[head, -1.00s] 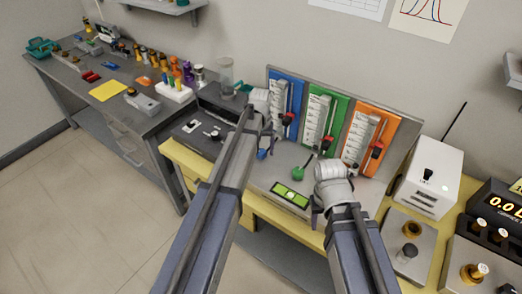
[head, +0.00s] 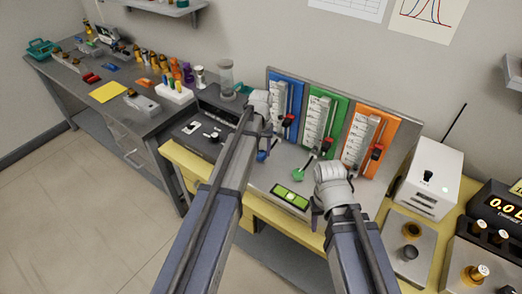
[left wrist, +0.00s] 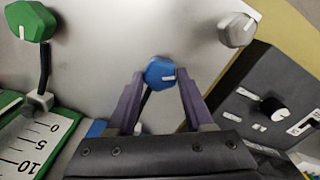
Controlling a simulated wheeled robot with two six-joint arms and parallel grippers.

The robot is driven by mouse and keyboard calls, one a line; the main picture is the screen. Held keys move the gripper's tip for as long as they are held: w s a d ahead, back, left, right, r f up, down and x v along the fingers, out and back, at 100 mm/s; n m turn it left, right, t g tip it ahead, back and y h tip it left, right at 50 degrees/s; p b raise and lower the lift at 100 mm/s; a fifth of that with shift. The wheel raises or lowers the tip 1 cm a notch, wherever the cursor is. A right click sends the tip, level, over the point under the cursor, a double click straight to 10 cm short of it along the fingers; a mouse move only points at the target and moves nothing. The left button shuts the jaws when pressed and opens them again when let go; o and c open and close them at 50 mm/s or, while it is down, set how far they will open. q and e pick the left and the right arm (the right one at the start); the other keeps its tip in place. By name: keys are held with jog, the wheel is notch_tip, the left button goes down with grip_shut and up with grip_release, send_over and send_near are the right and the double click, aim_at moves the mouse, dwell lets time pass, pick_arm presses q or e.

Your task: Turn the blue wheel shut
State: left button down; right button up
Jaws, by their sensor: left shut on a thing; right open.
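The blue wheel (head: 262,156) is a faceted knob on the sloped grey console, in front of the blue gauge panel (head: 286,88). In the left wrist view the blue wheel (left wrist: 160,68) sits between the two purple fingers of my left gripper (left wrist: 160,80), which is shut on it. A white mark on its face points to the right there. In the head view my left arm's wrist partly covers the blue panel. My right gripper (head: 318,216) is open above the console's right part, its fingers mostly hidden by my arm.
A green wheel (head: 298,174) stands right of the blue one. A grey wheel (left wrist: 238,30) shows in the left wrist view. Green (head: 324,115) and orange (head: 366,137) gauge panels stand behind. A white box (head: 428,178) is at right, a cluttered dark bench (head: 130,121) at left.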

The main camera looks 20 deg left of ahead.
pick_arm(q)
jog(key=m, duration=1.1)
jog(key=shift+m, duration=0.3)
jog(key=m, duration=1.1)
jog(key=shift+m, duration=0.4)
jog(key=shift+c, duration=1.4)
grip_release()
